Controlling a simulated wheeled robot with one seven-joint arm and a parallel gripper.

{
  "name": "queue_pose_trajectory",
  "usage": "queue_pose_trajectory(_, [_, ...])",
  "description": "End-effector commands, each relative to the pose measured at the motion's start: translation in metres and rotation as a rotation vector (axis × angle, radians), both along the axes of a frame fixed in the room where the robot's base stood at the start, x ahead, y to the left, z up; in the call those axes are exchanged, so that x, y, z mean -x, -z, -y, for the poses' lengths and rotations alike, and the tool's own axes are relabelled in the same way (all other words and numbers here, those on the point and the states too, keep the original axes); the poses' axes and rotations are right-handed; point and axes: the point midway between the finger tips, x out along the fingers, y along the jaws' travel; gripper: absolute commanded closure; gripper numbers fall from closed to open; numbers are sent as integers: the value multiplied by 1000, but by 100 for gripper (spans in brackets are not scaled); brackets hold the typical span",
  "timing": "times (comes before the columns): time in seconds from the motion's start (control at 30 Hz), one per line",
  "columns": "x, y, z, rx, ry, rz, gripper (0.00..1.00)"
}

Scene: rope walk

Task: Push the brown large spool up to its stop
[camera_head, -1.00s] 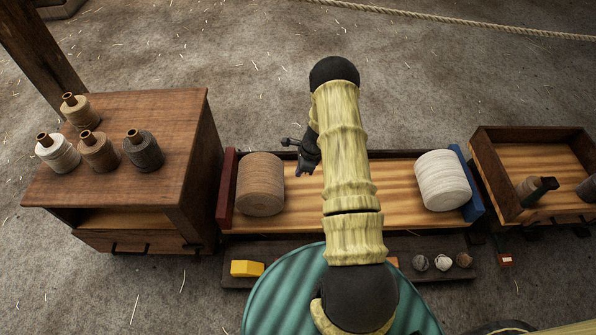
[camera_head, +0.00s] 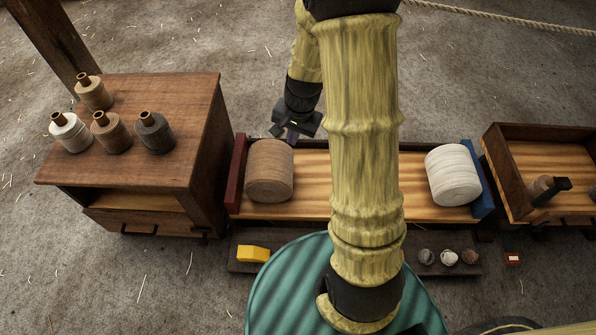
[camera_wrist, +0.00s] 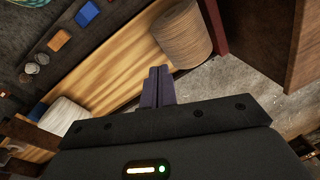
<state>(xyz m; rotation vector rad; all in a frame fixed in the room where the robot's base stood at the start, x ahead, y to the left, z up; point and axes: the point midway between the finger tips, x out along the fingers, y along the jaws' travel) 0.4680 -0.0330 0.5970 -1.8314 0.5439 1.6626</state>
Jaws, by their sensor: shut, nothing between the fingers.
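The brown large spool (camera_head: 270,171) lies on the wooden tray (camera_head: 310,200) near its left end, close to the dark red end stop (camera_head: 238,175). In the head view I cannot tell whether spool and stop touch. The spool also shows in the wrist view (camera_wrist: 182,35), with the red stop (camera_wrist: 214,28) beside it. My gripper (camera_head: 284,132) is behind the spool's upper right edge, its tips hidden or very near it. In the wrist view my gripper's fingers (camera_wrist: 158,82) are together and empty, pointing toward the spool with a small gap visible.
A white large spool (camera_head: 453,175) lies at the tray's right end by a blue stop (camera_head: 477,178). A wooden cabinet (camera_head: 190,120) with several small spools stands at left. An open box (camera_head: 540,160) stands at right. A yellow block (camera_head: 253,254) lies on the front ledge.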

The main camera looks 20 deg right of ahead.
Motion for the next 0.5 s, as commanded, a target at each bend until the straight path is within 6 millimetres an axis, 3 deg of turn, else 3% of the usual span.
queue_pose_trajectory(0.2, [52,-48,-19,94,-320,63,100])
queue_pose_trajectory(0.5, [114,-81,-32,207,-670,123,100])
